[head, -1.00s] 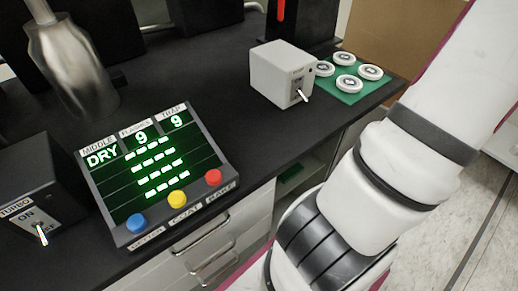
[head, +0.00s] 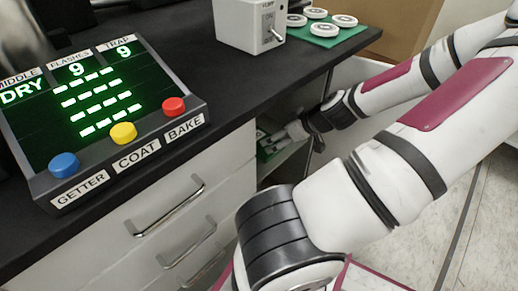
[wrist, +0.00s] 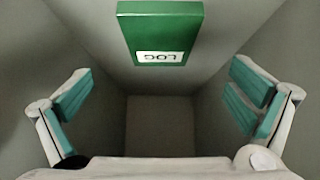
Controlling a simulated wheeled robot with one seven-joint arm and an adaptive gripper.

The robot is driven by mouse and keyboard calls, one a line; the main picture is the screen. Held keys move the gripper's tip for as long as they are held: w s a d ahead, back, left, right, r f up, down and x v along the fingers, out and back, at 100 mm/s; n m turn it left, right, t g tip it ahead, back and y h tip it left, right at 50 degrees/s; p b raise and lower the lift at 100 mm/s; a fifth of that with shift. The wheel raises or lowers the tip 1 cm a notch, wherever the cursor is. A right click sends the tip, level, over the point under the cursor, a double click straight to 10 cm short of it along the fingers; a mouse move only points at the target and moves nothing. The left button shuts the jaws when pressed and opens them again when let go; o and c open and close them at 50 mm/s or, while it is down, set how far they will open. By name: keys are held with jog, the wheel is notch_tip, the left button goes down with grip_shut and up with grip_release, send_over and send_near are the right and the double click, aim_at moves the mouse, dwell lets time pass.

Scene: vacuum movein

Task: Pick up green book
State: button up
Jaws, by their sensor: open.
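The green book (wrist: 160,28) lies in the upper middle of the wrist view, on a pale surface inside a narrow compartment. A white label reading LOG, upside down, is on its near end. My gripper (wrist: 158,108) is open and empty, its teal-padded fingers wide apart on either side, with the book between and beyond them. In the head view the book (head: 263,152) shows as a small green patch in the open cabinet under the counter. My gripper (head: 277,143) is at that opening and partly hides it.
Grey compartment walls (wrist: 50,60) stand close on both sides of the fingers. The black counter (head: 240,85) carries a control panel (head: 90,110), a white switch box (head: 250,25) and a green mat (head: 325,38) with white discs. Drawers (head: 180,200) are left of the opening.

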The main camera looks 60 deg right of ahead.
aim_at(261, 154)
jog(key=b+x, duration=0.5)
jog(key=x, duration=0.5)
jog(key=shift+w+b, duration=0.1)
jog(key=shift+b, duration=0.25)
jog(key=c, duration=1.2)
jog(key=shift+r, duration=0.2)
jog(key=shift+c, duration=0.2)
